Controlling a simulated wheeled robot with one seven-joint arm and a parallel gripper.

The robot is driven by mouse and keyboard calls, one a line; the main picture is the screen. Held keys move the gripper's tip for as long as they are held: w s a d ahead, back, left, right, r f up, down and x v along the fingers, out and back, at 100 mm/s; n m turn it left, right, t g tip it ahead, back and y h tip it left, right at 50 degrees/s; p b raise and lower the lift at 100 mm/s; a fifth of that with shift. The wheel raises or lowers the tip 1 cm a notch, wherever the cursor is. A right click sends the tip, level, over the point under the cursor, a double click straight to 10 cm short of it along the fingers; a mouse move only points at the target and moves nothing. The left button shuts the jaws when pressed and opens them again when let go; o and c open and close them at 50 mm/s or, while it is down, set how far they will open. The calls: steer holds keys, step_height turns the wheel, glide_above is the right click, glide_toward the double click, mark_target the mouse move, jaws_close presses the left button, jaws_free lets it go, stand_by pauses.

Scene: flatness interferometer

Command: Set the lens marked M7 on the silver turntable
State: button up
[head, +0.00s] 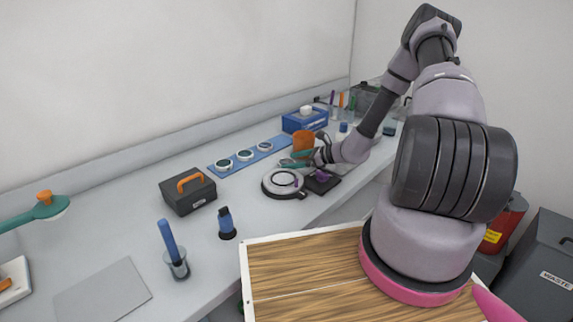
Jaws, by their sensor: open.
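My gripper (289,160), with teal fingers, is open just behind the turntable and right of the strip. I see nothing between its fingers.
An orange cup (302,140) stands close behind my gripper. A dark pad (325,184) with a purple item lies right of the turntable.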

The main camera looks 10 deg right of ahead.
steer(key=shift+w+a+f, duration=0.25)
steer(key=shift+w+a, duration=0.15)
steer(key=shift+a, duration=0.1)
steer(key=c, duration=1.4)
steer(key=shift+r, duration=0.1)
steer(key=shift+c, duration=0.2)
steer(key=shift+r, duration=0.1)
